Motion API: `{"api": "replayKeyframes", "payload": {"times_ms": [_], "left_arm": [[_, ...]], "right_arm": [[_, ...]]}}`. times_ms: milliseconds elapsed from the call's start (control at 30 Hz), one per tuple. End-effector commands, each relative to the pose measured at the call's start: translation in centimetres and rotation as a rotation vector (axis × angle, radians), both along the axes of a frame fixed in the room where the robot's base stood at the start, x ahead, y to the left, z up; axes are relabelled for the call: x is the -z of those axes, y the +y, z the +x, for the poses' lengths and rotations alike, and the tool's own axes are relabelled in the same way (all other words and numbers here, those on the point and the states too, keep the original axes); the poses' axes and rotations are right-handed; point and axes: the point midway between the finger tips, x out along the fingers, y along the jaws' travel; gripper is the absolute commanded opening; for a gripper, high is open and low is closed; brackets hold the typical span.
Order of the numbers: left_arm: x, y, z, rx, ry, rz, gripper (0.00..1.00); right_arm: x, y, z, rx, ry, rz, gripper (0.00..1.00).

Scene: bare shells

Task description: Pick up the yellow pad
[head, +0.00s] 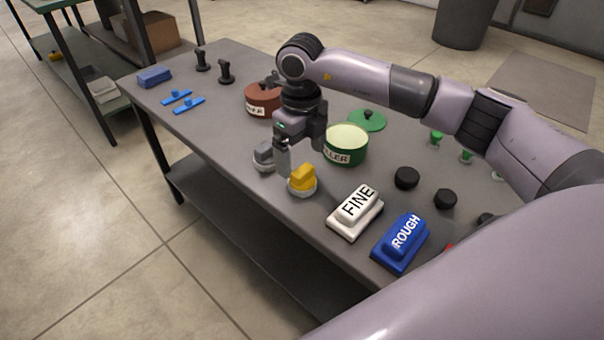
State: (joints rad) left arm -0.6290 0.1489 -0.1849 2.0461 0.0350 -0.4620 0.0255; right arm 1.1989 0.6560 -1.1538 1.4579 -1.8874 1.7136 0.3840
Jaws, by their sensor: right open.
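The yellow pad (302,178) sits on a pale round base near the front edge of the grey table (222,138). My right gripper (297,153) points down just behind and above the yellow pad. It is open, with nothing seen between its fingers. I cannot tell whether a finger touches the pad. A grey pad (264,157) on a similar base stands just left of the gripper, partly hidden by it. My left gripper is not in view.
A green tin (346,146) stands close right of the gripper, its green lid (367,120) behind. A white FINE block (355,210) and a blue ROUGH block (401,243) lie to the right. A brown tin (262,98) stands behind left. The table's left-front part is clear.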

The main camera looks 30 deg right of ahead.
Motion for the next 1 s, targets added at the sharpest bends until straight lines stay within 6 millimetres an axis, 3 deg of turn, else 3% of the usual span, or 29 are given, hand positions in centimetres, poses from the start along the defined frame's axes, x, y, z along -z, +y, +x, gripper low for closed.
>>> {"api": "replayKeyframes", "payload": {"times_ms": [433,700,767,900,1000], "left_arm": [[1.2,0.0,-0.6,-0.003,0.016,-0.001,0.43],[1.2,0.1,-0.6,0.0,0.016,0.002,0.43],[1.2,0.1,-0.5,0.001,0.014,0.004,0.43],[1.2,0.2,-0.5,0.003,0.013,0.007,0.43],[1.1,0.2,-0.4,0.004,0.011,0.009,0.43]], "right_arm": [[5.7,0.3,-0.2,-0.002,0.004,0.002,0.94],[6.2,0.3,-0.1,-0.002,0.001,0.002,0.94],[6.2,0.3,-0.1,-0.002,0.001,0.002,0.78],[6.2,0.3,-0.1,-0.002,0.001,0.002,0.35],[6.2,0.3,-0.1,-0.002,0.001,0.003,0.34]]}}
